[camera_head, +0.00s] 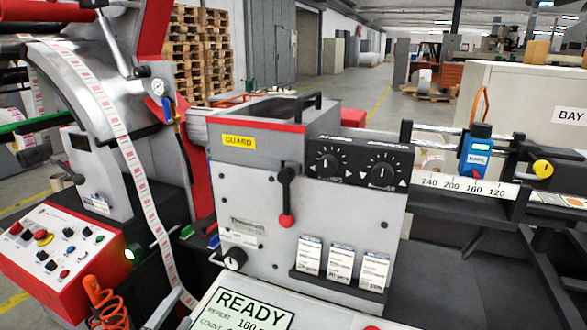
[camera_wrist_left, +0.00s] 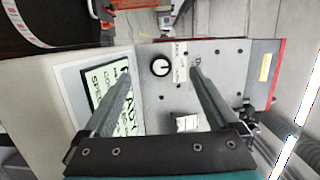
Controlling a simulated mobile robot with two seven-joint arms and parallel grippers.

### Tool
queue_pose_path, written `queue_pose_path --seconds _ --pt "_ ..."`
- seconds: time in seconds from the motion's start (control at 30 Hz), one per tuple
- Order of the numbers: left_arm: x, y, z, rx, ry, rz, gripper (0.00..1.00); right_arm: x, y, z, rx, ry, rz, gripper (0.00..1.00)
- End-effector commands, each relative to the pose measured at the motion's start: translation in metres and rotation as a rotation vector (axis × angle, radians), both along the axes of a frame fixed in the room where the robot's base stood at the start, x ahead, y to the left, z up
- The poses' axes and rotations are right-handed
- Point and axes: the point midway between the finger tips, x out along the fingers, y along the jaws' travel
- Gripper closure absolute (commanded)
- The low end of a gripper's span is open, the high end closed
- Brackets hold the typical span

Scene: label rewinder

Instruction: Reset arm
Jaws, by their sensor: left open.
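The grey label rewinder housing (camera_head: 255,190) carries a yellow GUARD label and a black lever (camera_head: 286,195) with a red ball at its lower end. A black knob (camera_head: 233,258) sits low on its front; it also shows in the left wrist view (camera_wrist_left: 160,67). A READY display (camera_head: 240,312) is below, and its screen shows in the left wrist view (camera_wrist_left: 108,105). My left gripper (camera_wrist_left: 161,69) is open and empty, its fingers reaching toward the panel, one over the display side. In the head view I cannot clearly make out its fingers. My right gripper is not in view.
A red control box (camera_head: 55,250) with buttons and an orange coiled cord (camera_head: 105,300) stand at left. A label web (camera_head: 130,160) runs down beside the housing. Pallets (camera_head: 200,45) stand behind.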

Motion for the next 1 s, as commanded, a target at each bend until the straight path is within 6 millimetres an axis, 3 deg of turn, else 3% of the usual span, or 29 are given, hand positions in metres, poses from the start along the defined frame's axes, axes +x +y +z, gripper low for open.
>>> queue_pose_path --seconds 0.2,0.37,0.7,1.0 --pt "-0.022 0.018 -0.015 -0.353 0.175 0.292 0.06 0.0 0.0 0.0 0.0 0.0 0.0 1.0" --pt "-0.053 0.018 -0.038 -0.596 0.348 0.484 0.06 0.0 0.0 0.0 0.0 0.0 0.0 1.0" --pt "-0.147 -0.027 -0.082 -0.979 0.788 0.802 0.06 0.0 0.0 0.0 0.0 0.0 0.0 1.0" --pt "-0.215 -0.069 -0.087 -1.106 1.086 0.95 0.06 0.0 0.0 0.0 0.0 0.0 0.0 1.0"
